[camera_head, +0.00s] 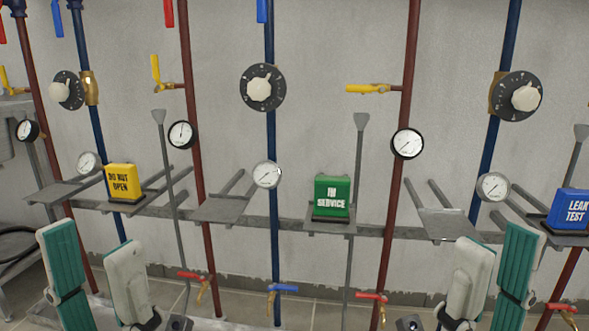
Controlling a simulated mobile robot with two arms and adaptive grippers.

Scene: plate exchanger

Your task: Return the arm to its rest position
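My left gripper (89,236) stands upright at the bottom left, its two teal-padded fingers apart with nothing between them. My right gripper (500,236) stands upright at the bottom right, its fingers also apart and empty. Only the fingers and a little of the hands show; the arms are below the picture. Both grippers appear in front of the pipes and touch nothing that I can see.
Red and blue pipes with gauges, dials and valves line the wall. A horizontal rail (375,231) carries small shelves. A yellow "Do not open" sign (121,183), a green "In service" sign (332,194) and a blue "Leak test" sign (570,209) stand on shelves.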

